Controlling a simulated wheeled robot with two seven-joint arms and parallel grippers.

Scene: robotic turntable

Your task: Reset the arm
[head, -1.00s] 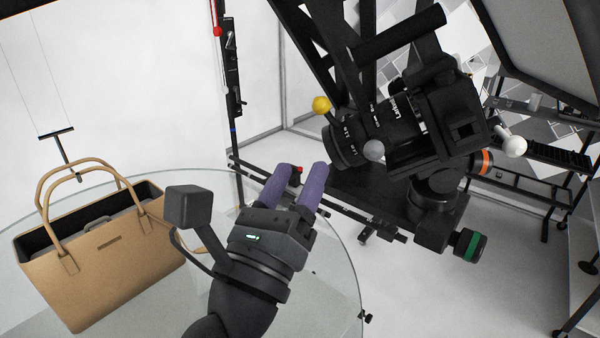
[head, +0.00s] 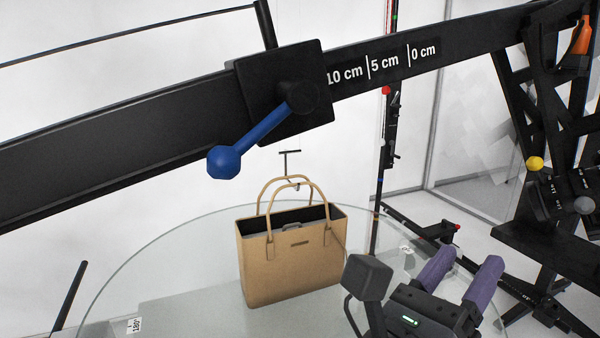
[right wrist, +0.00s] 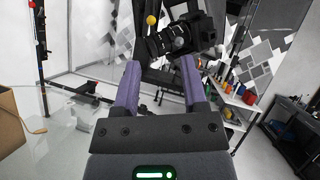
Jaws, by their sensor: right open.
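A long black beam arm (head: 440,62) crosses the top of the head view, marked 10 cm, 5 cm and 0 cm. A black block (head: 262,92) sits around the beam just left of the 10 cm mark. A lever with a blue ball knob (head: 224,162) points down and left from the block. My right gripper (head: 470,256), with purple fingers, is open and empty at lower right, well below the beam and apart from it. It also shows in the right wrist view (right wrist: 160,65). My left gripper is not in view.
A tan handbag (head: 292,262) stands on the round glass turntable (head: 165,262). A yellow knob (head: 535,163) is at the right. In the right wrist view a black camera (right wrist: 180,38) is beyond my fingers and a shelf (right wrist: 235,100) stands right.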

